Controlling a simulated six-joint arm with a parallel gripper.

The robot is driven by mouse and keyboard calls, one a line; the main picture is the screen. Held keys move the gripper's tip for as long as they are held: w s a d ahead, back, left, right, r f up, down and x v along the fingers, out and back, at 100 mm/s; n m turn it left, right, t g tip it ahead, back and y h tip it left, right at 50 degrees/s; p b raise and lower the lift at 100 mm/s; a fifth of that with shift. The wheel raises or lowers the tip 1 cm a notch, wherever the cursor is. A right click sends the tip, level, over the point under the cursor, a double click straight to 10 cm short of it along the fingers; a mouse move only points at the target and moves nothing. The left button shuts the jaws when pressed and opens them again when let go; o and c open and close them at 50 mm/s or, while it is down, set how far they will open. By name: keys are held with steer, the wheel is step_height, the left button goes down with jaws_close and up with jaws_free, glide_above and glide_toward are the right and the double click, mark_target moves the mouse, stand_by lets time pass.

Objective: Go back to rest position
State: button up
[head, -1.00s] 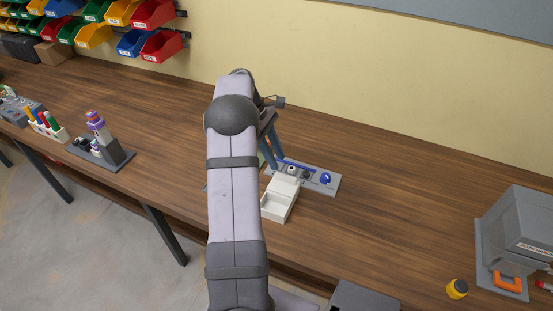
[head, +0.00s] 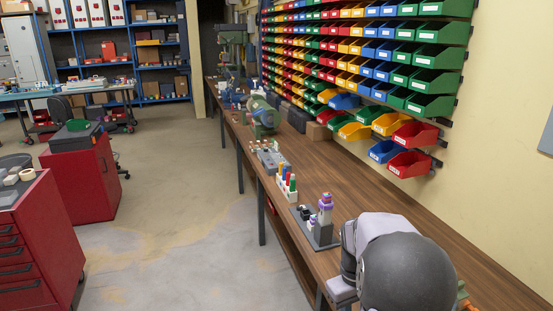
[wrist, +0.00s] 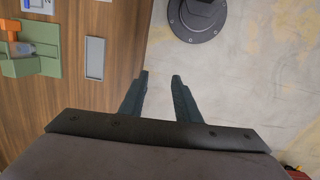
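My gripper (wrist: 160,78) shows in the wrist view with its two dark fingers apart and nothing between them. It is open and points down over the front edge of the wooden table, with table on the left and pale floor on the right. In the head view, the pale and dark links of my arm fill the lower right corner; the gripper itself is not seen there. The socket boxes are out of the head view.
In the wrist view, a green fixture (wrist: 45,45) and a grey plate (wrist: 95,58) lie on the table. In the head view, a block stand (head: 322,222) and a pen holder (head: 286,183) stand along the bench. Red cabinets (head: 87,180) stand on the floor.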

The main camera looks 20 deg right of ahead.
steer(key=s+a+f+t+y, duration=0.1)
steer(key=s+a, duration=0.3)
steer(key=a, duration=0.5)
steer(key=s+a+f+t, duration=0.1)
steer(key=s+a, duration=0.4)
steer(key=a, duration=0.5)
step_height(320, 180, down, 14)
steer(key=b, duration=1.3)
steer(key=shift+w+d+b, duration=0.15)
steer(key=shift+w+b, duration=0.1)
steer(key=shift+b, duration=0.15)
